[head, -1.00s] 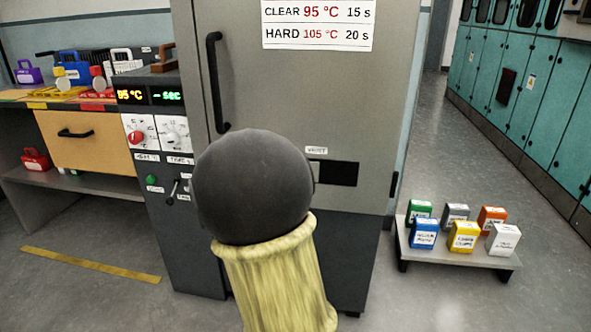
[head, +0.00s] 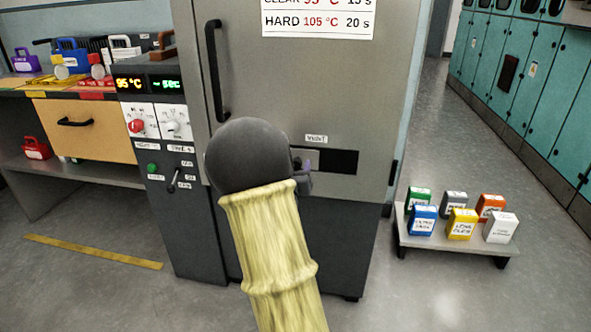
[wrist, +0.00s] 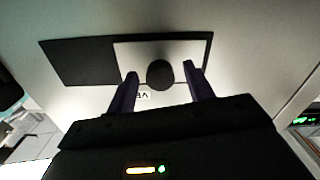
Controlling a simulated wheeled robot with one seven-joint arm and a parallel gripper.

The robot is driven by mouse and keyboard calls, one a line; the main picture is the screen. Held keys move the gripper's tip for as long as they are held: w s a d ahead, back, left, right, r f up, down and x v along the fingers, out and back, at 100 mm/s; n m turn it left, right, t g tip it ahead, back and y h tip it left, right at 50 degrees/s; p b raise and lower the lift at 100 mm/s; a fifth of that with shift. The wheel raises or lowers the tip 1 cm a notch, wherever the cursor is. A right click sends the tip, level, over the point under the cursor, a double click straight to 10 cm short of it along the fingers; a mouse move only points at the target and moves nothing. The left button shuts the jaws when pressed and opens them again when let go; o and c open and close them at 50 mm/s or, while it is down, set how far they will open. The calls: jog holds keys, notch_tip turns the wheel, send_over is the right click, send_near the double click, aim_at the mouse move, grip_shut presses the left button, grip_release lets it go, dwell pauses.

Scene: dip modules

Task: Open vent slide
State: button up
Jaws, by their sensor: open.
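The vent slide is a pale plate (wrist: 195,52) with a round dark knob (wrist: 160,75), set in a dark slot on the oven door. In the wrist view the plate covers one part of the slot, and the other part is a dark opening (wrist: 75,62). In the head view this opening (head: 338,161) shows to the right of my gripper (head: 303,168), under the VENT label (head: 316,139). My gripper (wrist: 160,71) is open, one finger on each side of the knob. I cannot tell whether the fingers touch it. My wrist hides the slot's left part in the head view.
The door has a black vertical handle (head: 216,70) above my arm. A control panel (head: 157,121) with dials is at the left. A low platform (head: 440,243) with several coloured boxes stands on the floor at the right. The floor between it and the lockers (head: 535,85) is clear.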

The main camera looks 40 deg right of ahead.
jog(key=shift+w+d, duration=0.45)
jog(key=shift+d, duration=0.05)
grip_shut()
